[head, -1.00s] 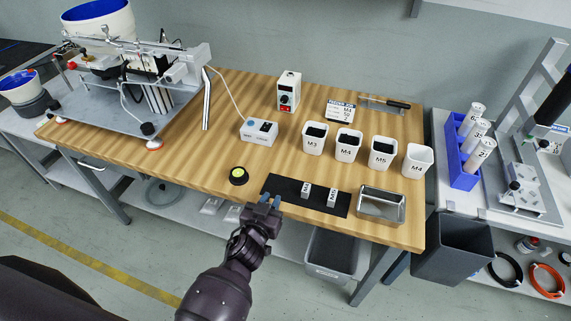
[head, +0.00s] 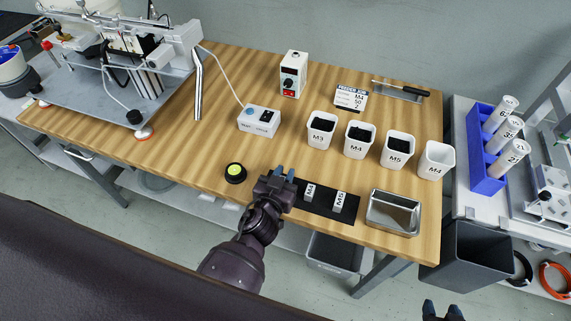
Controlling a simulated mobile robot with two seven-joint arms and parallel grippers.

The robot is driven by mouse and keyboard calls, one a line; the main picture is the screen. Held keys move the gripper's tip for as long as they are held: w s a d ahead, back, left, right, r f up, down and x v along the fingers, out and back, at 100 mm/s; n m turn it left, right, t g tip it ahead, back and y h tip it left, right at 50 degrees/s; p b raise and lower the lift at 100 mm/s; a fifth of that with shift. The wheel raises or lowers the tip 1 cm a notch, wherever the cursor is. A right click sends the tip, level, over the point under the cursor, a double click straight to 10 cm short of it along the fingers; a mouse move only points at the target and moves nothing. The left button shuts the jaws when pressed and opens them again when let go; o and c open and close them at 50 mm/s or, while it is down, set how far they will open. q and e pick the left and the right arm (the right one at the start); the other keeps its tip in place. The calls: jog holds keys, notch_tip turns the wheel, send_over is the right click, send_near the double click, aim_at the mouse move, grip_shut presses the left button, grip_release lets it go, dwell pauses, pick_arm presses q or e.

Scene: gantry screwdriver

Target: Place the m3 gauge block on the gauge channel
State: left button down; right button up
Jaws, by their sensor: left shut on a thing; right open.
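My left gripper (head: 283,174) is shut at the left end of the black mat (head: 327,209). What it holds is hidden by its fingers and wrist; no block marked M3 shows, so it is likely the m3 gauge block. Blocks marked M4 (head: 310,193) and M5 (head: 339,202) stand on the mat, to the right of this gripper. My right gripper (head: 442,312) is open at the bottom edge, in front of the table, with only its fingertips in view. I cannot clearly tell the gauge channel; a slanted metal rail (head: 198,88) stands beside the feeder machine at the left.
White bins M3 (head: 320,131), M4 (head: 359,141), M5 (head: 397,151) and another M4 (head: 435,161) stand behind the mat. A metal tray (head: 393,213) is at right, a yellow-topped black button (head: 235,173) at left. Wood between button and control box (head: 259,120) is clear.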

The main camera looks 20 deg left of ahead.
pick_arm(q)
jog(key=shift+s, duration=0.1)
jog(key=shift+f, duration=0.25)
jog(key=c, duration=1)
grip_release()
jog(key=shift+r, duration=0.1)
jog(key=shift+c, duration=0.2)
pick_arm(e)
jog(key=shift+s+f, duration=0.1)
jog(key=shift+w, duration=0.2)
